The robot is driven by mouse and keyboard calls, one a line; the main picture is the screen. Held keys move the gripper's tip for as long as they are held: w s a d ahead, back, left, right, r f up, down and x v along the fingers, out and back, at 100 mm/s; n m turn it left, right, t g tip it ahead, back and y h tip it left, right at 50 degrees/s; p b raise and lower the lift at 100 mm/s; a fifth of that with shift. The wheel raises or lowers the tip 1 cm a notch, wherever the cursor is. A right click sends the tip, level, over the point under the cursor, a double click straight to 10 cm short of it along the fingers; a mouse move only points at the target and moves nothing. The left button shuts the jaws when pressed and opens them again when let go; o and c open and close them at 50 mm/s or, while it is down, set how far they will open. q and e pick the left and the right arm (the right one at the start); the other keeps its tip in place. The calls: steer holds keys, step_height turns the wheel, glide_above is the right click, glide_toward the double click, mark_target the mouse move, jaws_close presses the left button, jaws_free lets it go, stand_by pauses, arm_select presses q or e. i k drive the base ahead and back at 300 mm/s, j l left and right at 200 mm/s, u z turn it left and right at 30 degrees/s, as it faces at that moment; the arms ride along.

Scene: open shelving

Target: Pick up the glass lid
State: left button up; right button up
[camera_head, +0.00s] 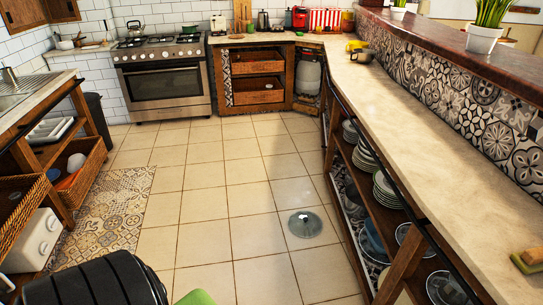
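A round glass lid (305,224) with a small knob lies on the tiled floor, knob up, near the front of the open shelving on the right. It looks see-through with a pale rim, and nothing covers it.
Open shelving under the long counter (425,140) holds plate stacks (387,188) and round glassy items on its lower shelf. A patterned rug (105,215) lies at left beside wicker baskets (85,172). An oven (163,85) stands at the back. The middle floor is clear.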

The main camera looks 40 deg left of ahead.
mark_target(304, 224)
steer(key=u, duration=1.1)
steer(key=i+j+z, duration=0.2)
steer(key=j, duration=0.35)
steer(key=i+j+z, duration=0.1)
steer(key=i+j, duration=0.15)
